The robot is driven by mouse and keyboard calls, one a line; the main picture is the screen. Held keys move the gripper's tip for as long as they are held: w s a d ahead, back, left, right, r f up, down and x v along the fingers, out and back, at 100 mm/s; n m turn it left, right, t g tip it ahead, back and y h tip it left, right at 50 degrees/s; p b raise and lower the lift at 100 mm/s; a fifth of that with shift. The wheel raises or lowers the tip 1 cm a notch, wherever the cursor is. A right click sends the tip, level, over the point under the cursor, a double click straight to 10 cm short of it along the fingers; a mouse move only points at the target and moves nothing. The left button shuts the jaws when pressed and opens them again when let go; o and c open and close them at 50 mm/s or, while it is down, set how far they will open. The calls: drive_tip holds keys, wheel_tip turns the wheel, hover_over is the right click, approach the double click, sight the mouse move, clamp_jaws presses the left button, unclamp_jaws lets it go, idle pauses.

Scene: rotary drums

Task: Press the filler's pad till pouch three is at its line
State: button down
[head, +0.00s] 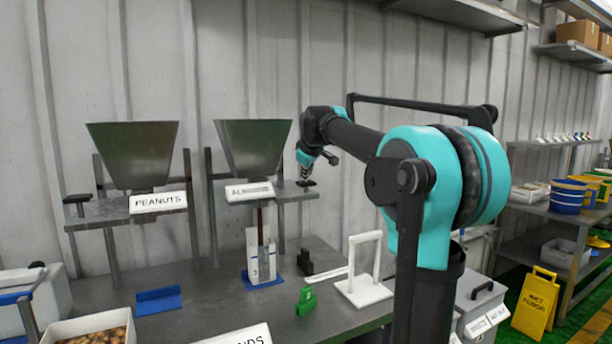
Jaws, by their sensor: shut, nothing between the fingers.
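The filler (253,143) is a metal hopper with a partly hidden label starting "AL", on a stand. Its dark pad (307,184) sits at the right end of the stand's shelf. My gripper (305,177) is shut and points down at the pad, its tips at or just above it; I cannot tell whether they touch. Pouch three (254,262), pale with a "3" on it, stands upright under the spout on a blue base (262,281). A narrow brown column shows between the spout and the pouch. The pouch's line and fill level are too small to read.
A second hopper labelled PEANUTS (132,150) stands at left, with its own dark pad (77,199). On the bench (215,315) are an empty blue base (158,299), a green clip (306,301), a black object (305,262) and a white frame (364,290).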

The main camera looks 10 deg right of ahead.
drive_tip(key=shift+r, duration=2.1)
drive_tip(key=shift+r, duration=2.5)
